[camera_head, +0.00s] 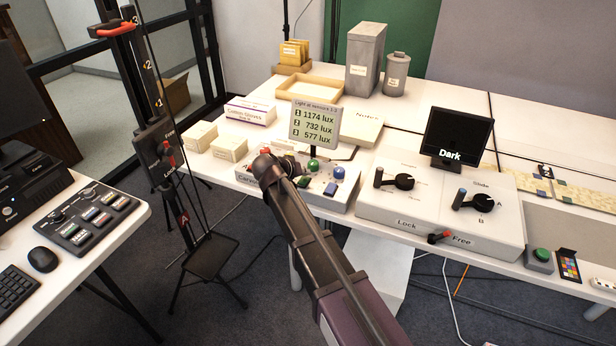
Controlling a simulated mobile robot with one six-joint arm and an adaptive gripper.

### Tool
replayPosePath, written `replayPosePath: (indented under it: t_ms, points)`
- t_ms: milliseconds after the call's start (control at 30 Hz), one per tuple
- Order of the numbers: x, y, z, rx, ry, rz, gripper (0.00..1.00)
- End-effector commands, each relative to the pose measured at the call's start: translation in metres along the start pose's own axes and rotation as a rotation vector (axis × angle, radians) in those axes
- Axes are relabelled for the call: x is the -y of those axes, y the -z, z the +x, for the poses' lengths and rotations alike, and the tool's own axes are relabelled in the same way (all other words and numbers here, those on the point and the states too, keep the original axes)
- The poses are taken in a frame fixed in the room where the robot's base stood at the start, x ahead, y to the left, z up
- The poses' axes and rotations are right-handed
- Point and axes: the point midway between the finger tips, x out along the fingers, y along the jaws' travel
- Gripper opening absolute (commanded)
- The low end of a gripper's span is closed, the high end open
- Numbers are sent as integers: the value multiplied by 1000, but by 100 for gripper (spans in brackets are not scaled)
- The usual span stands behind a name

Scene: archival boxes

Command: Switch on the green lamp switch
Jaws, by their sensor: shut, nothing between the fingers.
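A pale control box (343,202) stands at the front edge of the white table, labelled on its front. It carries a green knob (313,165) and a blue knob (338,173), with a green rocker switch (304,182) and a blue rocker switch (330,189) in front of them. The rocker's on or off position is too small to tell. My gripper (266,156) is at the dark end of my arm, over the left part of this box, left of the green switch. It is shut and empty. My arm hides part of the box; contact cannot be told.
A lux display (314,126) stands behind the box. Right are a lever console (440,212), a screen reading Dark (457,137) and a separate green button (541,255). White cartons (229,148) lie left. A stand with cords (165,155) rises at the left.

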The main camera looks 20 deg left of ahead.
Motion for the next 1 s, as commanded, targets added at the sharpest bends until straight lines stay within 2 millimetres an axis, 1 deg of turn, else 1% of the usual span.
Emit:
replayPosePath:
  t_ms: [200, 700, 1000]
  points:
    - [-5, 5, -7, 0, 0, 0, 0]
    - [-6, 6, -9, 0, 0, 0, 0]
    - [-16, 16, -22, 0, 0, 0, 0]
